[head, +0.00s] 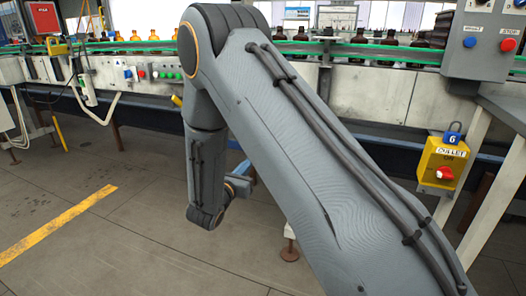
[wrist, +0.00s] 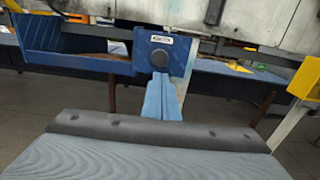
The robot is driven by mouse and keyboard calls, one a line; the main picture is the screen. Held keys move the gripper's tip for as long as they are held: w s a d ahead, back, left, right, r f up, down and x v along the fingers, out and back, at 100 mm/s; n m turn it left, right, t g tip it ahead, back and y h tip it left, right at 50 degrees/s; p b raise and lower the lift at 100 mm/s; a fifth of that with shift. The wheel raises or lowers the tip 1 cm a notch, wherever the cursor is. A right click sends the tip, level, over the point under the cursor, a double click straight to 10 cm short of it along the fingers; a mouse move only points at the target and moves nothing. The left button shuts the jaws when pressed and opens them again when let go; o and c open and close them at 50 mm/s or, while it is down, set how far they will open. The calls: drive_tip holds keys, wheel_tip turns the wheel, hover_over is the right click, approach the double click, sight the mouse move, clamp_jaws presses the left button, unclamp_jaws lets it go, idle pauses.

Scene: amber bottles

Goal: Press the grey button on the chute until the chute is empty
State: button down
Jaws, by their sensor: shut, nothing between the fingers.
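In the wrist view, the grey button (wrist: 159,58) is a round dark disc on a blue box face, under a small white label. My gripper (wrist: 159,78) has its light blue fingers together and empty. Its tips point at the button and appear just below it in the picture; I cannot tell whether they touch it. The blue trough to the left (wrist: 70,38) looks like part of the chute, but its inside is not clearly visible.
Several amber bottles (head: 388,38) stand along the conveyor with green rails. A grey control box (head: 485,42) with a blue and a red button is at right. Below it hangs a yellow box (head: 442,165) with a red knob. Open floor lies at left.

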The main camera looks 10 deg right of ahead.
drive_tip(key=shift+d, duration=0.1)
drive_tip(key=b+x, duration=0.1)
drive_tip(key=x, duration=1.3)
drive_tip(key=shift+b+x, duration=0.45)
drive_tip(key=shift+x, duration=0.55)
drive_tip(key=p+v, duration=0.2)
drive_tip(key=v, duration=1.2)
